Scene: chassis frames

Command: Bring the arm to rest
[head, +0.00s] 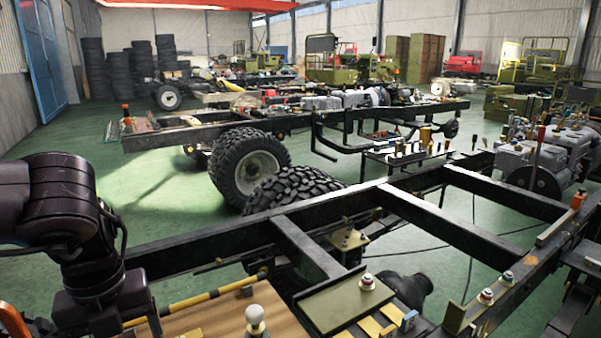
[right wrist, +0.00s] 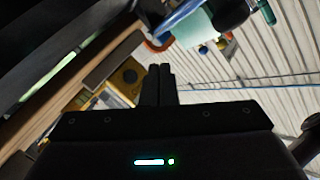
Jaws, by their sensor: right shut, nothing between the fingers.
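My right gripper (right wrist: 160,70) shows in the right wrist view. Its two dark fingers are together at the centre, with nothing between them. No right arm shows in the head view. My left arm comes in at the left of the head view, black and bent downward. Its lower end is cut off by the bottom edge, so I do not see the left gripper's fingers.
A wooden board (head: 196,321) with a white-knobbed item (head: 256,320) lies near my left arm. A black chassis frame (head: 340,205) crosses the foreground. Large tyres (head: 232,172) stand behind it. A teal object (right wrist: 200,27) and a yellow item (right wrist: 128,76) lie beyond the right fingers.

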